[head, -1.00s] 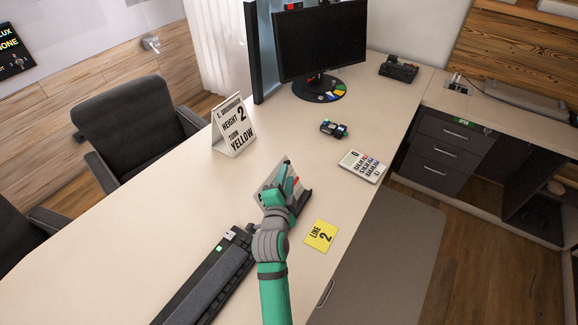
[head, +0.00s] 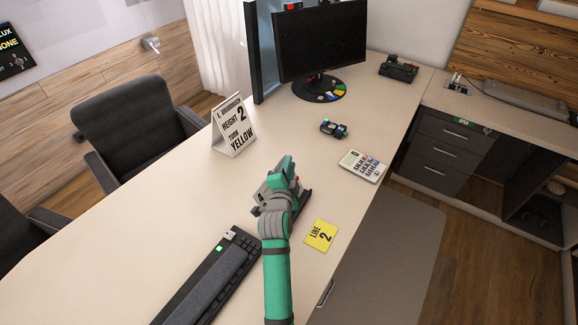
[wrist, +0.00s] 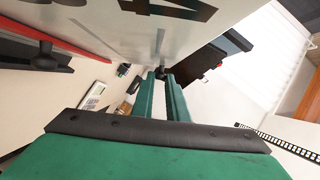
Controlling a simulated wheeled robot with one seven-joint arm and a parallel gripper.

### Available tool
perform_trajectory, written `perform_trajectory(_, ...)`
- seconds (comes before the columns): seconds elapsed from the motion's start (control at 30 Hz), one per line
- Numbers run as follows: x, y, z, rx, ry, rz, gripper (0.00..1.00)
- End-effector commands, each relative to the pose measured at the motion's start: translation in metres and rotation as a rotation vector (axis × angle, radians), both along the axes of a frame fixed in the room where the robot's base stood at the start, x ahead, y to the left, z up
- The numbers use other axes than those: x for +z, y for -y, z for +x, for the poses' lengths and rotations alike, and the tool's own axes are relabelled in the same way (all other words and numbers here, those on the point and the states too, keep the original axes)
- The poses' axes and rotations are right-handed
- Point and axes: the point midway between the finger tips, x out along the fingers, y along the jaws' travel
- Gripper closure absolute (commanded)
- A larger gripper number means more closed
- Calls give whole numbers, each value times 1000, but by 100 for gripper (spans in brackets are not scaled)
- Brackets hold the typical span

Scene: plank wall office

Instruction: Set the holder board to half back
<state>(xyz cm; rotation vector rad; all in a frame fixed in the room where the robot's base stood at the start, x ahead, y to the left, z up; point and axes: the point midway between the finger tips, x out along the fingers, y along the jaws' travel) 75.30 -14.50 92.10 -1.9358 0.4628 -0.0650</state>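The holder board (head: 264,190) stands on the desk on a dark base (head: 303,204), partly hidden behind my gripper. It leans, and its pale face carries a dark figure. In the wrist view the board (wrist: 120,35) fills the top, close above my fingers, with a large dark 4 on it. My gripper (head: 288,166) is at the board; its green fingers (wrist: 162,78) lie close together, with nothing seen held between them. I cannot tell whether they touch the board.
A black keyboard (head: 215,275) lies in front and to the left, a yellow note (head: 321,235) to the right. A sign reading "HEIGHT 2 TURN YELLOW" (head: 233,125) stands behind left. The desk's left part is clear.

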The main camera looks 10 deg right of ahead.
Motion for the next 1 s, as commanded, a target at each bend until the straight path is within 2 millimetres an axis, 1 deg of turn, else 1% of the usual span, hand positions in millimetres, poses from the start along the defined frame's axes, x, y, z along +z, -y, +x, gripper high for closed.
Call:
perform_trajectory(0.13,-1,2,-2,-1,6,9,100)
perform_trajectory(0.3,1,12,-11,0,63,77,100)
perform_trajectory(0.53,2,12,-11,1,67,82,100)
perform_trajectory(0.57,2,12,-11,1,67,82,82)
perform_trajectory(0.6,2,12,-11,1,67,82,72)
perform_trajectory(0.63,2,12,-11,1,67,82,70)
perform_trajectory(0.9,3,12,-11,1,69,81,70)
perform_trajectory(1.0,3,11,-16,1,69,81,70)
